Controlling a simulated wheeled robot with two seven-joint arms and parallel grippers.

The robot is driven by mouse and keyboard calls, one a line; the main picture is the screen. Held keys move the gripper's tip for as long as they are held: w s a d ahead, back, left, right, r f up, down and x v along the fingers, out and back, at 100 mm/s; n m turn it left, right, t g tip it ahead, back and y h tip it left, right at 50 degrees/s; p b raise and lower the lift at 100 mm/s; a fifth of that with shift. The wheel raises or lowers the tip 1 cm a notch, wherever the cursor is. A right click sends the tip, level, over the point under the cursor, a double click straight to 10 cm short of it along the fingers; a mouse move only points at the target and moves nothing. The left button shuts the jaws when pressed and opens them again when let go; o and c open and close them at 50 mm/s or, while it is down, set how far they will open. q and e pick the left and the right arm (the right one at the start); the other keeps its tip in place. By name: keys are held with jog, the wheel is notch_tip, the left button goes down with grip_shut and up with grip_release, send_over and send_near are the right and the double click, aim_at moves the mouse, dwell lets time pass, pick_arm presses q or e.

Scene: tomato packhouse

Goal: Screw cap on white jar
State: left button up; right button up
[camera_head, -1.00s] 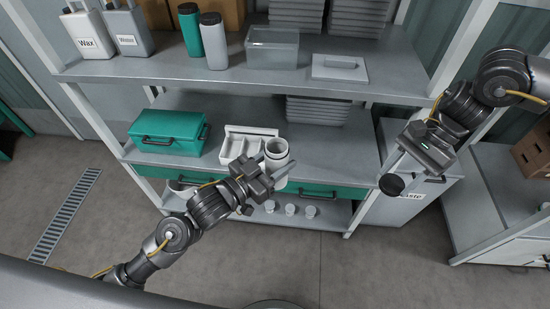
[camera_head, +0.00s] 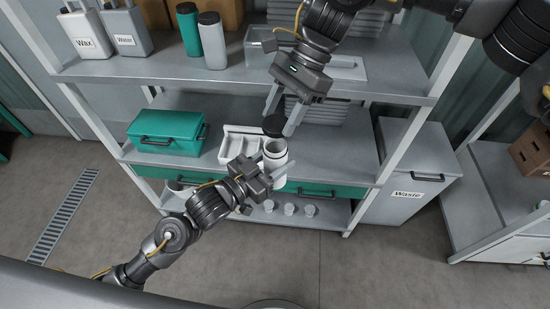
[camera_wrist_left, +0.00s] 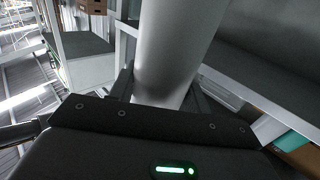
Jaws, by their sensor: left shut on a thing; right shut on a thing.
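The white jar (camera_head: 277,160) is upright with its open mouth facing up, in front of the middle shelf. My left gripper (camera_head: 273,170) is shut on it from the near side. In the left wrist view the jar (camera_wrist_left: 175,50) is a pale cylinder between the fingers. The black cap (camera_head: 273,126) is held between the fingers of my right gripper (camera_head: 281,122), which points down from above. The cap looks close above the jar's mouth and slightly behind it. I cannot tell the exact gap, but the cap does not cover the opening.
A white divided tray (camera_head: 238,142) and a green toolbox (camera_head: 168,137) stand on the middle shelf, left of the jar. Several small white cups (camera_head: 289,208) stand on the low shelf below. The upper shelf's front edge (camera_head: 215,78) is near my right arm. A waste bin (camera_head: 409,175) stands right.

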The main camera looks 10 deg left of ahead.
aim_at(286, 118)
jog(key=shift+w+a+r+m, duration=0.2)
jog(key=shift+r+m, duration=0.1)
jog(key=shift+m, duration=0.1)
jog(key=shift+d, duration=0.2)
jog(key=shift+t+y, duration=0.3)
jog(key=shift+a+f, duration=0.1)
jog(key=shift+f, duration=0.05)
jog(key=shift+f, duration=1.85)
jog(key=shift+f, duration=0.15)
jog(key=shift+f, duration=0.75)
jog(key=shift+f, duration=0.55)
